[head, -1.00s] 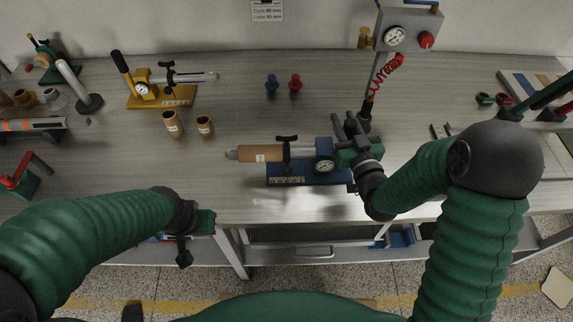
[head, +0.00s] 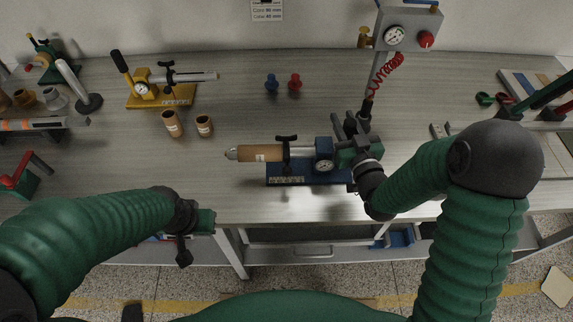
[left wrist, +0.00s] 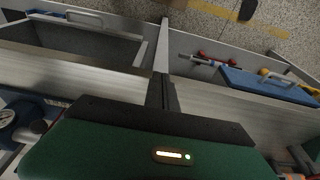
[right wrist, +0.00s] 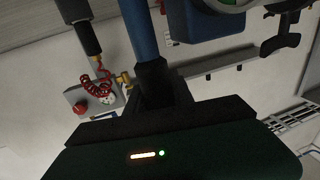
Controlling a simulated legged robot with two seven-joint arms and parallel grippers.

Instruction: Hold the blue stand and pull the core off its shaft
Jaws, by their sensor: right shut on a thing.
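The blue stand (head: 300,180) sits near the table's front edge, with a round gauge (head: 324,165) and a dark clamp knob on top. A brown cardboard core (head: 260,153) with a white label is around its horizontal shaft, whose pale tip (head: 231,153) shows at the left end. My right gripper (right wrist: 157,80) is shut on a blue bar of the stand (right wrist: 138,30), at its right end; the hold is partly hidden in the head view. My left gripper (head: 184,255) hangs in front of the table edge, away from the core; its fingers look together and empty (left wrist: 161,92).
Two loose brown cores (head: 172,124) stand behind and left of the blue stand. A yellow stand (head: 165,96) is at the back left. A grey post with a gauge box (head: 405,28) rises behind my right gripper. The table left of the core is clear.

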